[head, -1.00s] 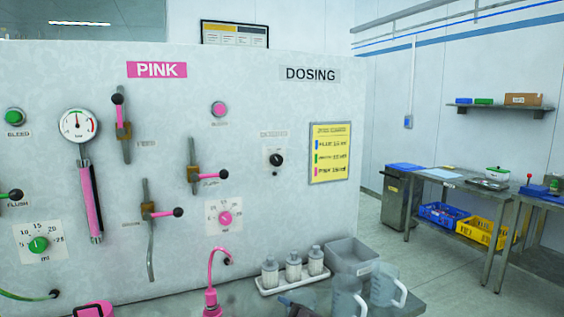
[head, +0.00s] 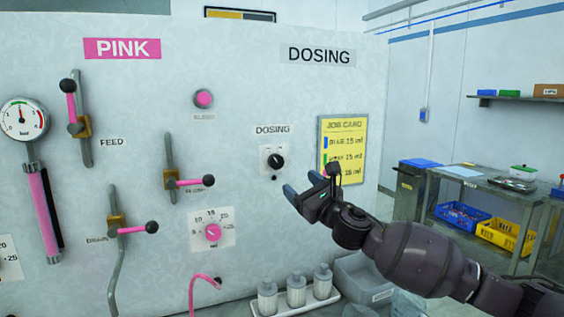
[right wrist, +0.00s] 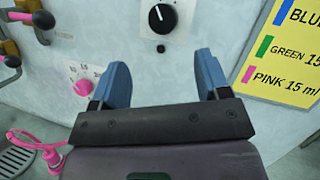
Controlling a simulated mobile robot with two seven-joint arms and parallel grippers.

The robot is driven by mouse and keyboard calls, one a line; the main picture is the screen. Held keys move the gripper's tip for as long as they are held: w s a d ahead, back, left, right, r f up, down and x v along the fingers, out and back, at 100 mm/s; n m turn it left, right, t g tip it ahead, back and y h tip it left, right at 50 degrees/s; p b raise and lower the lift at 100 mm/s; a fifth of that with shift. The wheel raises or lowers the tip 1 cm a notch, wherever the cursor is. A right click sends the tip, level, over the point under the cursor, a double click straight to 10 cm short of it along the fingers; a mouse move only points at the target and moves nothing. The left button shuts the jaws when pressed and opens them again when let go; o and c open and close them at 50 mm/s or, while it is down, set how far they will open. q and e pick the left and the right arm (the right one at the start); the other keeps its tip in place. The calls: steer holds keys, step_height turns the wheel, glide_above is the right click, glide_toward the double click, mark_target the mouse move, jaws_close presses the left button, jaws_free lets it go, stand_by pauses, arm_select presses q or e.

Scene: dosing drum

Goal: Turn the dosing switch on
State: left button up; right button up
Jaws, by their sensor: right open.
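The dosing switch (head: 275,161) is a round black knob with a white mark, on a pale plate under a DOSING label on the wall panel. In the right wrist view the knob (right wrist: 162,18) is at the top, ahead of the fingers, its white mark pointing up. My right gripper (head: 304,190) is below and to the right of the switch, apart from it. Its two blue fingers (right wrist: 162,78) are spread with nothing between them. My left gripper is in neither view.
A yellow job card (head: 343,140) hangs right of the switch, partly behind my right gripper. A pink dial (head: 213,232) and pink-handled valve levers (head: 190,183) are to the left. White bottles (head: 296,290) stand below. A steel table (head: 470,178) is at the right.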

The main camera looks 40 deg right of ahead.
mark_target(277, 163)
steer(key=w+r+n, duration=0.1)
steer(key=w, duration=0.2)
steer(key=w+r+n, duration=0.1)
steer(key=w+n, duration=0.1)
steer(key=w+r+n+p, duration=0.1)
steer(key=w, duration=0.2)
steer(key=shift+w, duration=0.35)
steer(key=shift+x, duration=0.8)
steer(key=c, duration=0.9)
steer(key=shift+c, duration=0.2)
